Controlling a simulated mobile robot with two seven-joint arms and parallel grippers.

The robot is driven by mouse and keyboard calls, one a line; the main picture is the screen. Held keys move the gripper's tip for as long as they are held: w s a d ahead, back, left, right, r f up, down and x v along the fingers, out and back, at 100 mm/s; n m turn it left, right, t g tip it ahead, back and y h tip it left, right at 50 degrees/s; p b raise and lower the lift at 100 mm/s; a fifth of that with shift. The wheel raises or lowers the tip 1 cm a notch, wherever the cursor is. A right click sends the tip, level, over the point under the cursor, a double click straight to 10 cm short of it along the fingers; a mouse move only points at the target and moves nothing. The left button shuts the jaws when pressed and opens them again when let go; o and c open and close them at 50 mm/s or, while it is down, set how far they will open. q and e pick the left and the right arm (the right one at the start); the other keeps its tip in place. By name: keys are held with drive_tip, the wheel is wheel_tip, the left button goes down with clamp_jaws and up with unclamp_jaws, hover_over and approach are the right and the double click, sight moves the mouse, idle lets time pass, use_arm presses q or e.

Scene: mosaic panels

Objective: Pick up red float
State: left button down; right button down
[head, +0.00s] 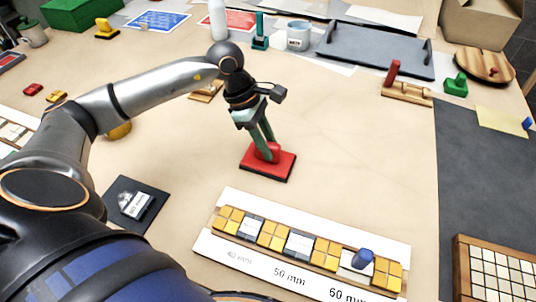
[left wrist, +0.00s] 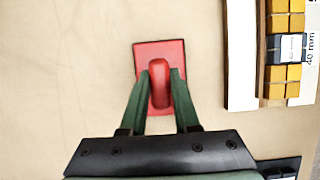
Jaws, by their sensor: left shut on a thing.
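The red float (head: 278,171) is a flat red rectangular plate with a raised red handle, lying on the brown paper-covered table at the centre of the head view. It also shows in the left wrist view (left wrist: 173,52), with its rounded handle pointing toward my gripper. My left gripper (head: 268,148) comes down from above with its green fingers, one on each side of the handle. In the left wrist view the fingers (left wrist: 161,86) are shut on that handle. The plate looks to be at table level; I cannot tell any gap under it. My right gripper is not in view.
A white board (head: 215,248) with yellow and grey tile pieces and a blue knob lies in front. A dark square pad with a label (head: 150,190) lies left. A wooden float with a red handle (head: 407,93) and a grey tray (head: 350,48) are behind.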

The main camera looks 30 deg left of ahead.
use_arm(q)
drive_tip(key=shift+r, duration=0.15)
drive_tip(key=shift+r, duration=0.55)
drive_tip(key=s+d+r+b, duration=0.1)
drive_tip(key=s+r+b, duration=0.2)
drive_tip(key=s+r, duration=0.8)
drive_tip(key=s, duration=0.3)
drive_tip(key=shift+d+r, duration=0.15)
drive_tip(key=shift+r, duration=0.2)
drive_tip(key=c, duration=1.3)
unclamp_jaws()
clamp_jaws()
